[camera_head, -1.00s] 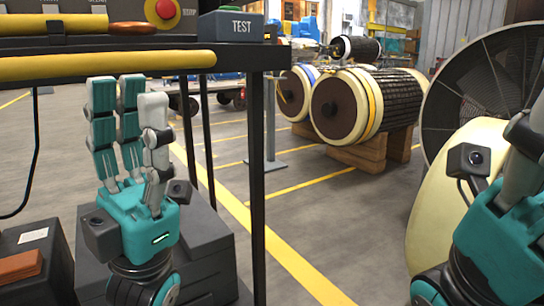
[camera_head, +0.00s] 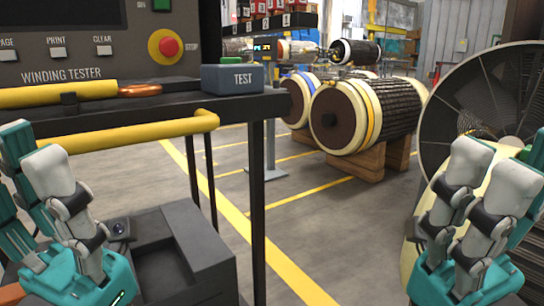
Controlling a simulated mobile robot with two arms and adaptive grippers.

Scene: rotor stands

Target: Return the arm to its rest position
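My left gripper (camera_head: 35,155) is at the lower left, partly cut off by the picture edge. Its grey and teal fingers point up, spread apart, with nothing seen between them. It is in front of the yellow rail of the test bench. My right gripper (camera_head: 495,165) is at the lower right, in front of the large fan. Its fingers also point up, apart and empty, with one teal finger partly hidden behind the grey ones. My arms behind both grippers are mostly out of view.
The winding tester (camera_head: 100,45) with its red stop button and the grey TEST box (camera_head: 233,78) stand on a dark bench (camera_head: 165,118) with a yellow rail (camera_head: 140,135). Rotors (camera_head: 350,115) rest on wooden blocks behind. A round fan (camera_head: 480,85) stands right. The middle floor is clear.

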